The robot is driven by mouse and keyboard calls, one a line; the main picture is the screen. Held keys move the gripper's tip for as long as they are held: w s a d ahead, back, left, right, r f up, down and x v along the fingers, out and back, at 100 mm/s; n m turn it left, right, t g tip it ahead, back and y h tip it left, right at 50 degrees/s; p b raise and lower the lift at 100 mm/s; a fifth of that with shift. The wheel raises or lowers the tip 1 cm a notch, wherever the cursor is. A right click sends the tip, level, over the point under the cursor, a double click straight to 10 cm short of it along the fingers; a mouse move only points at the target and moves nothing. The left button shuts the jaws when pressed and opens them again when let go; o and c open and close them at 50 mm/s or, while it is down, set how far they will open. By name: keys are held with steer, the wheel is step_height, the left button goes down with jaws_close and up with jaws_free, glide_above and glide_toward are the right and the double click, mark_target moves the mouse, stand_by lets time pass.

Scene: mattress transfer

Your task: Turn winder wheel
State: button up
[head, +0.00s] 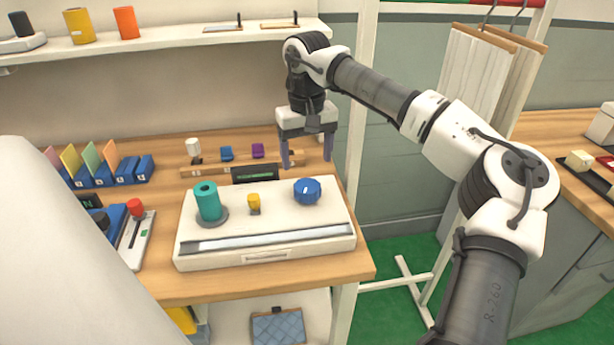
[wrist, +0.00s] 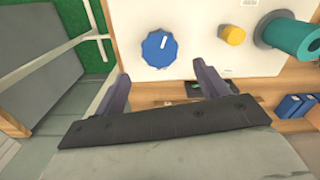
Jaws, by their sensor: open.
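The winder wheel seems to be the blue ridged knob (head: 307,191) with a white mark, on the right of the white machine (head: 262,255). The fingers (wrist: 162,78) also show in the wrist view, apart from the knob. A teal spool (head: 207,203) and a small yellow knob (head: 254,204) stand on the machine left of the blue knob.
A wooden rack (head: 240,165) with small coloured pieces stands behind the machine. A lever box (head: 138,235) with a red handle and several blue card holders (head: 125,170) are at the left. A shelf (head: 180,48) runs above. A white rack post (head: 360,110) stands right of the table.

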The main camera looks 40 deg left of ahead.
step_height(320, 180, up, 6)
steer(key=shift+r, duration=0.25)
stand_by(0.5)
